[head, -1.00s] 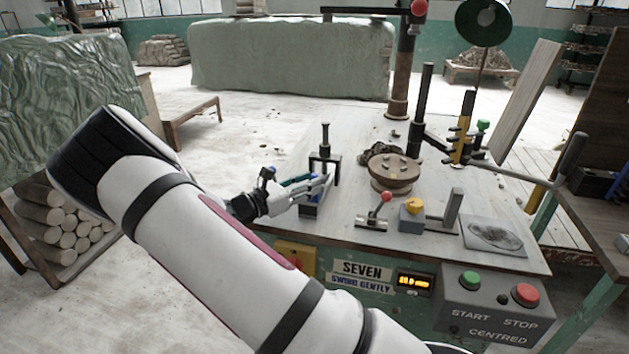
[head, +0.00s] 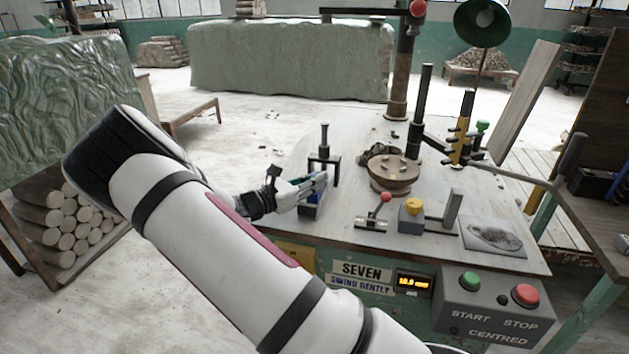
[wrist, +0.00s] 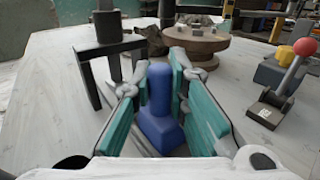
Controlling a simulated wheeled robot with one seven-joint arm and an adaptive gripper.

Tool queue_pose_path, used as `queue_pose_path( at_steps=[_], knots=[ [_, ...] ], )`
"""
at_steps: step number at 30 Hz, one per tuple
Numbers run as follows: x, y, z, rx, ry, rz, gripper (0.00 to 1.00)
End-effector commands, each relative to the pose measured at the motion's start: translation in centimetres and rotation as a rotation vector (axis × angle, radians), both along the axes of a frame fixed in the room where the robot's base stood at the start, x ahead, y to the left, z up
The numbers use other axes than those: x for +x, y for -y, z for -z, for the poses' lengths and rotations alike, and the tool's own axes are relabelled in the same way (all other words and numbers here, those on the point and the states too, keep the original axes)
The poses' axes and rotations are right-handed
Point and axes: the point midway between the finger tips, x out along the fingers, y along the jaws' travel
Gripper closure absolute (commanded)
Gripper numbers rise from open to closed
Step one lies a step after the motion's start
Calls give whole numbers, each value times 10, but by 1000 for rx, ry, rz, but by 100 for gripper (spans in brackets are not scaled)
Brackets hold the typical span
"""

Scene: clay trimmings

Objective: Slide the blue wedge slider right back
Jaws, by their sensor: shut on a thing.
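The blue wedge slider (wrist: 160,112) stands upright between my finger pads in the wrist view, with a rounded post on a wider foot. My gripper (wrist: 161,84) has its teal pads on both sides of the post and is shut on it. In the head view my gripper (head: 318,184) is at the left edge of the bench, just in front of a black bracket (head: 324,160). The blue base (head: 311,210) shows below the fingers; the upper part of the slider is largely hidden there by the fingers.
A red-knobbed lever (head: 385,199) and a yellow knob on a grey block (head: 412,206) stand to the right. A round brown wheel (head: 394,172) is behind them. A lit display (head: 413,283) and START/STOP buttons (head: 497,290) are on the bench front.

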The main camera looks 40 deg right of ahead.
Motion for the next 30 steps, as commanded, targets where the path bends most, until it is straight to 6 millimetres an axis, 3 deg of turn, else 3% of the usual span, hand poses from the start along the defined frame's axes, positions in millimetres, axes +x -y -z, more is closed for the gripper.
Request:
queue_pose_path(
  at_steps=[6, 13, 14, 15, 17, 26, 30],
  knots=[
    [17, 22, 0, 0, 2, 0, 100],
    [18, 22, 0, 0, 0, -1, 100],
    [18, 22, 0, 0, 0, -1, 83],
    [18, 22, 0, 0, 0, -1, 74],
    [18, 22, 0, 0, 0, -1, 64],
    [18, 22, 0, 0, 0, -1, 64],
    [18, 12, 0, 1, 0, -3, 64]
  ],
)
